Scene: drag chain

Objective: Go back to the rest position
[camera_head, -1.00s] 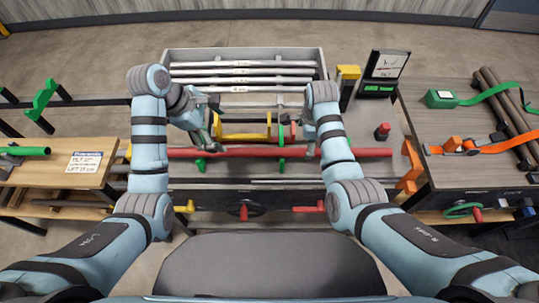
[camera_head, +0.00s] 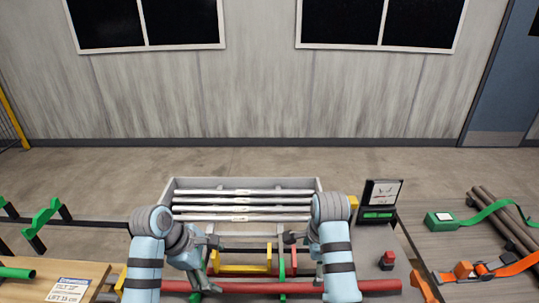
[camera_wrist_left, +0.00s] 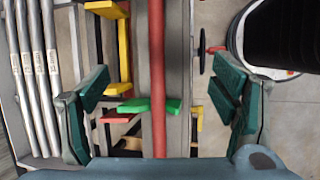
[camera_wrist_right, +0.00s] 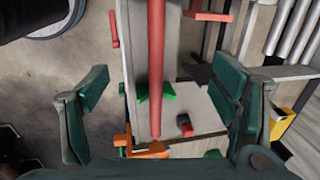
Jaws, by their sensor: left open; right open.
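My left gripper (camera_wrist_left: 160,95) is open and empty above the red bar (camera_wrist_left: 157,60), which passes between its fingers in the left wrist view. My right gripper (camera_wrist_right: 163,95) is also open and empty; the red bar's end (camera_wrist_right: 155,125) shows between its fingers in the right wrist view. The red bar lies along the front of the bench on green supports (camera_wrist_right: 160,91).
A grey tray (camera_head: 169,196) with several metal bars (camera_head: 240,201) stands behind the grippers. A yellow bracket (camera_head: 240,269) sits between the arms. A display stand (camera_head: 381,196) and a red button (camera_head: 387,261) are at right. A side table (camera_head: 425,235) holds straps and dark pipes.

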